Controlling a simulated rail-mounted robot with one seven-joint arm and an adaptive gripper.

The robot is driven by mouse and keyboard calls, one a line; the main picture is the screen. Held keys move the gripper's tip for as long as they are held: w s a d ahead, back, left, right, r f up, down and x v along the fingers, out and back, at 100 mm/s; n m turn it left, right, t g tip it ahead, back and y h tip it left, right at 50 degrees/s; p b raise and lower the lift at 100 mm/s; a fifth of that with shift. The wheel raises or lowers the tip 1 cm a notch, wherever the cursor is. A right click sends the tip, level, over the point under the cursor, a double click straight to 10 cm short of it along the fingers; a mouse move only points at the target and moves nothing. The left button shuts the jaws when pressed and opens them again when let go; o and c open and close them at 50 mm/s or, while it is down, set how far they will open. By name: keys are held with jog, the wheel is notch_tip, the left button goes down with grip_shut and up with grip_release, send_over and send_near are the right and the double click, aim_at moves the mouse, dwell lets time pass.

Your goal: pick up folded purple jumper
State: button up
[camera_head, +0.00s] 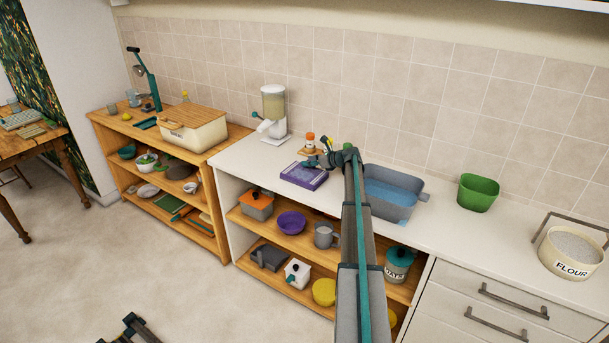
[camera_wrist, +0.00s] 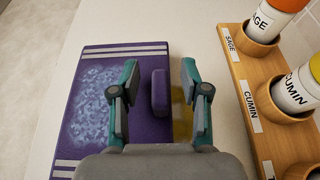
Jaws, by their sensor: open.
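The folded purple jumper (camera_head: 303,175) lies flat on the white worktop, left of the end of my arm. In the wrist view it is a flat purple slab (camera_wrist: 107,60) with white stripes and a mottled pale blue patch. A raised purple tab (camera_wrist: 158,92) stands on its right part. My gripper (camera_wrist: 160,72) is open above it, one finger on each side of the tab, with visible gaps. Whether the fingertips touch the jumper below cannot be told. My wrist hides the near part of it.
A wooden spice rack (camera_wrist: 242,93) with sage and cumin jars stands close to the right of the jumper. A dispenser (camera_head: 273,112) stands behind left. A grey-blue basin (camera_head: 392,194) and green tub (camera_head: 478,192) are to the right. Bare worktop lies left of the jumper.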

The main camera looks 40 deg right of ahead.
grip_shut()
jog(key=shift+r, duration=0.15)
dwell(0.4)
